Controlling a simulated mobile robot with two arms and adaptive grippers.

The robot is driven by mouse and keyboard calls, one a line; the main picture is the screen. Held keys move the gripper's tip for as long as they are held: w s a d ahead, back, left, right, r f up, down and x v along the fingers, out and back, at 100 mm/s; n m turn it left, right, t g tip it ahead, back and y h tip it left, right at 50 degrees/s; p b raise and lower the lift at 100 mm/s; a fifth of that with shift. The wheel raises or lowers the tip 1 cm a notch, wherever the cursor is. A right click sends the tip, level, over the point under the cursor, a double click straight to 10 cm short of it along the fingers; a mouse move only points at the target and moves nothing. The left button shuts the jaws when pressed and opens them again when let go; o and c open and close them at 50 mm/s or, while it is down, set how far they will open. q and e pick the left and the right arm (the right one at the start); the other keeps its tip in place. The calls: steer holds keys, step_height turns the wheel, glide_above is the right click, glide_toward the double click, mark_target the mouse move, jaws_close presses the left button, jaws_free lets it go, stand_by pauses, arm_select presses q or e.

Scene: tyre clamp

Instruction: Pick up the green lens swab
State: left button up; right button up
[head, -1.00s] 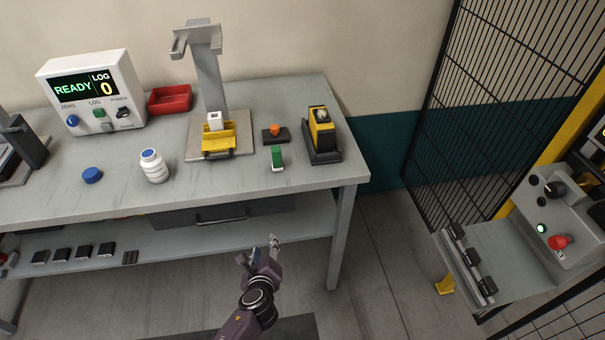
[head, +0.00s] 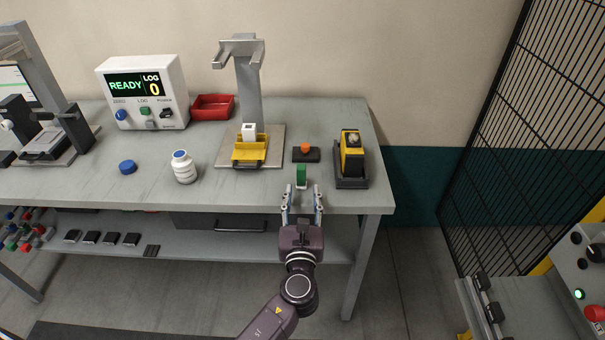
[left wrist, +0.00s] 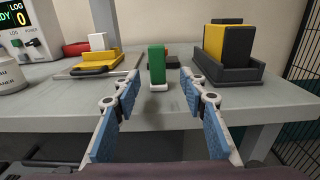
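The green lens swab (head: 301,175) stands upright near the front edge of the bench, with a pale base under its green body. In the left wrist view the swab (left wrist: 157,66) is straight ahead, centred in the gap beyond the fingertips. My left gripper (head: 302,192) is open and empty, just in front of the bench edge, its two fingers pointing at the swab. In the left wrist view the blue-padded fingers (left wrist: 157,84) are spread wide and do not touch it. My right gripper is not in view.
A yellow and black device (head: 352,158) in a dark holder stands right of the swab. A dark block with an orange knob (head: 306,152) lies behind it. A stand with a yellow cradle (head: 250,149) is to the left. A white bottle (head: 184,168) stands farther left.

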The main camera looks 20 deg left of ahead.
mark_target(301, 178)
arm_select(q)
steer(key=shift+w+a+r, duration=0.1)
steer(key=shift+w+a, duration=0.1)
steer(key=shift+w, duration=0.25)
steer(key=shift+w+r, duration=0.15)
steer(key=shift+w, duration=0.1)
steer(key=shift+w+a+r, duration=0.1)
steer(key=shift+w, duration=0.2)
steer(key=p+x, duration=0.1)
steer(key=x, duration=0.3)
steer(key=shift+w+a, duration=0.2)
steer(key=shift+a, duration=0.05)
steer(key=shift+w, duration=0.3)
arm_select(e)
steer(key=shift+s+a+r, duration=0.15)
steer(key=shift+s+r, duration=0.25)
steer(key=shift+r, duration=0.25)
arm_select(q)
steer(key=c, duration=1)
jaws_close()
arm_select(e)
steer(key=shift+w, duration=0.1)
